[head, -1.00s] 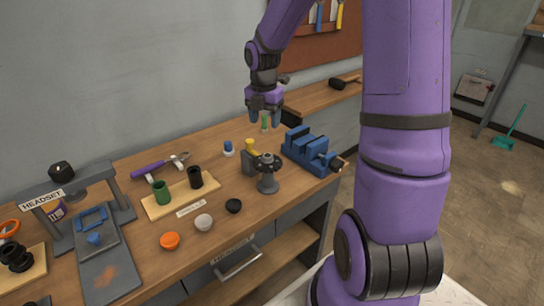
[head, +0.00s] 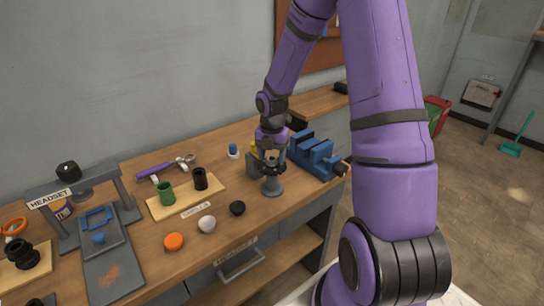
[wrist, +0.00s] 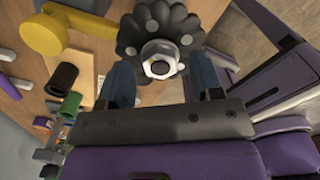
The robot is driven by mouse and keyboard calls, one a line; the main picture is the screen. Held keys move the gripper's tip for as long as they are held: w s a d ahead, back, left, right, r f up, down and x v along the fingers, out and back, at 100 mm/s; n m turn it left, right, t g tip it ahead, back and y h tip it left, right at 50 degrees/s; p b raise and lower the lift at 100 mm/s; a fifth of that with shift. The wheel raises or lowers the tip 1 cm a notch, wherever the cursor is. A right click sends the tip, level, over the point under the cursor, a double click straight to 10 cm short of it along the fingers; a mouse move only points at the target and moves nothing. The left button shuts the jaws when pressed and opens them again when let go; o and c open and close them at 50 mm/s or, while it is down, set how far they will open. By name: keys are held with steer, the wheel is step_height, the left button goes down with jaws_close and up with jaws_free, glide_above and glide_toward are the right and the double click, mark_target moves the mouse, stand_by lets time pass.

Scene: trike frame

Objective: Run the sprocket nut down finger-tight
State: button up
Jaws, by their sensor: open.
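A dark, lobed sprocket (wrist: 172,30) with a silver nut (wrist: 160,58) at its middle shows at the top of the wrist view. The nut has a dark round centre. My gripper (wrist: 161,72) is open, with one blue finger on each side of the nut and a gap on both sides. In the head view my gripper (head: 272,149) is low, right over the grey stand (head: 271,186) that bears the sprocket. There it hides the nut and most of the sprocket. I cannot tell how far down the nut sits.
A blue vise (head: 316,155) stands close to the right of the stand. A yellow part (wrist: 52,35) is near the sprocket. A black cap (head: 237,208), white cap (head: 207,224) and orange cap (head: 174,242) lie at the front. A board (head: 209,205) holds green and black cups.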

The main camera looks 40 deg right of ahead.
steer(key=shift+f, duration=0.3)
steer(key=c, duration=0.9)
steer(key=shift+c, duration=0.2)
steer(key=shift+m, duration=0.4)
